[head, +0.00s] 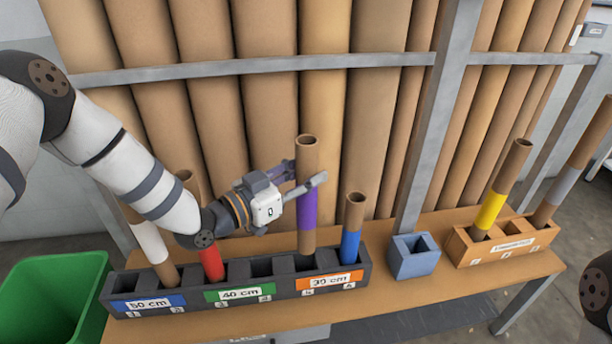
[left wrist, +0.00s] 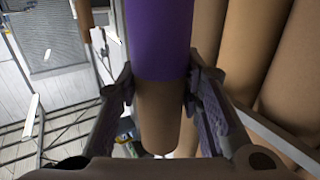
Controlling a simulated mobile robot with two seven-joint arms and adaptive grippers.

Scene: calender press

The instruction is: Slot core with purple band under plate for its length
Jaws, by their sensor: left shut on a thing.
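The purple-band core (head: 307,208) is a brown cardboard tube standing about upright over the 30 cm section of the black rack (head: 190,296). My left gripper (head: 303,184) is shut on it, around the brown part just above the band; the left wrist view shows a jaw on each side of the core (left wrist: 158,105). Its lower end is at slot 5's opening, behind the orange 30 cm plate (head: 330,281); I cannot tell whether it has entered. The 40 cm plate (head: 240,293) is green, the 50 cm plate (head: 148,304) blue. My right gripper is out of view.
A blue-band core (head: 351,238) stands in slot 6, a red-band core (head: 211,262) in slot 3, a white-band core (head: 150,243) in slot 2. An empty blue-grey holder (head: 413,264) and wooden rack (head: 468,257) stand to the right. Large tubes (head: 270,120) line the back.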

